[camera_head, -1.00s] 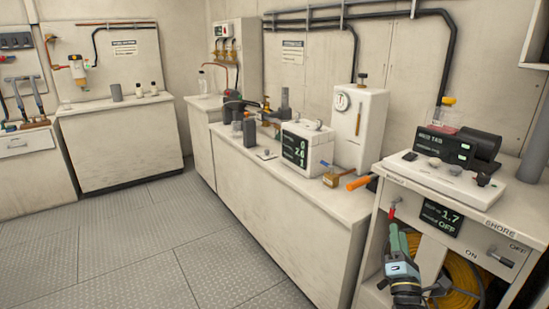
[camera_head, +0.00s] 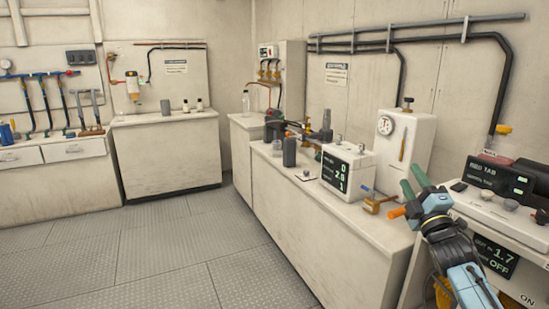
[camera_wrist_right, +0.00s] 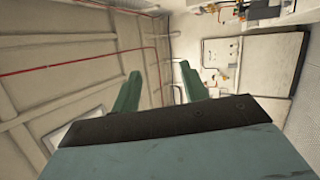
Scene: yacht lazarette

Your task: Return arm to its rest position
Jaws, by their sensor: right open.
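My right gripper (camera_head: 409,174) is in the camera_head view at the right, with green fingers, a blue body and a dark wrist. It is raised in front of the cabinet with the 1.7 display, its fingers pointing up and to the left. In the camera_wrist_right view the two green fingers (camera_wrist_right: 160,72) are apart with nothing between them, so it is open and empty. That view looks along a wall with red pipes. My left gripper is not in view.
The shore-power cabinet (camera_head: 495,258) stands close beside my right arm. An orange handle (camera_head: 397,213) shows just left of the gripper. The long counter (camera_head: 320,235) holds a white display box (camera_head: 345,172) and a gauge unit (camera_head: 405,145). The floor (camera_head: 190,255) at left is clear.

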